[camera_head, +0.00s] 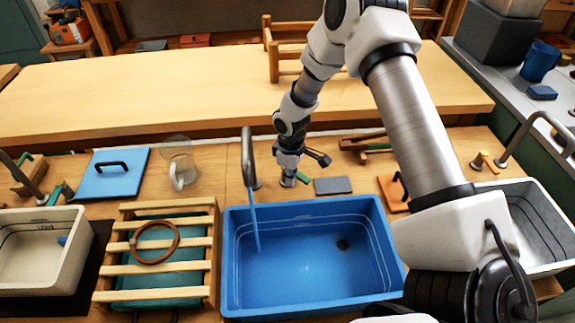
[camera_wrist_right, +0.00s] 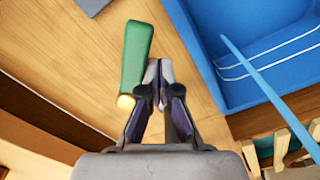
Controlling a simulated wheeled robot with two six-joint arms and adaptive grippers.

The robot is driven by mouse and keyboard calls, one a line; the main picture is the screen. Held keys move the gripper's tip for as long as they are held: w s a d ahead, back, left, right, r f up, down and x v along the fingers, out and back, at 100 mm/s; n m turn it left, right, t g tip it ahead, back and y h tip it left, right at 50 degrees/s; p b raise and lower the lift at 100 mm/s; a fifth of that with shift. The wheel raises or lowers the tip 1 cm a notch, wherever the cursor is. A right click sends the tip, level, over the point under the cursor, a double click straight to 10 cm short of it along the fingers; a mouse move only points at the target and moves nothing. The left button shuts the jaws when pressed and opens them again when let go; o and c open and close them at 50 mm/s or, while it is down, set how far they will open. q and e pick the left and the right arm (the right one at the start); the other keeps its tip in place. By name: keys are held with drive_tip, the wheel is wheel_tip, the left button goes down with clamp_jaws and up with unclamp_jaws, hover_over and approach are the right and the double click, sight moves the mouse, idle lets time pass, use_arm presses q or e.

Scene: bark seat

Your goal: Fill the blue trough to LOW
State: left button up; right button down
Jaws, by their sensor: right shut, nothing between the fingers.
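The blue trough (camera_head: 300,296) sits at the front middle, with pale level lines on its inner walls. Their labels are not legible, and I cannot tell the water depth. A grey spout (camera_head: 247,150) stands behind it, and a thin blue stream (camera_head: 254,222) falls from it into the trough. The stream also shows in the right wrist view (camera_wrist_right: 258,84). A green lever (camera_wrist_right: 135,55) with a yellow end lies beside my right gripper (camera_wrist_right: 160,70). That gripper is shut and empty; I cannot tell if it touches the lever. My left gripper is out of view.
A slatted wooden rack (camera_head: 208,245) with a brown ring (camera_head: 154,262) is left of the trough. A cream basin (camera_head: 75,262) stands far left, a white basin (camera_head: 548,222) right.

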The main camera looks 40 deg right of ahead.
drive_tip(key=shift+s+d+r, duration=0.1)
drive_tip(key=shift+s+d, duration=0.1)
drive_tip(key=shift+d, duration=0.2)
wheel_tip(320, 180, up, 4)
drive_tip(key=p, duration=0.4)
drive_tip(key=shift+s, duration=0.1)
drive_tip(key=w+d, duration=0.2)
drive_tip(key=d, duration=0.4)
drive_tip(key=shift+w+d, duration=0.35)
drive_tip(key=shift+f, duration=0.25)
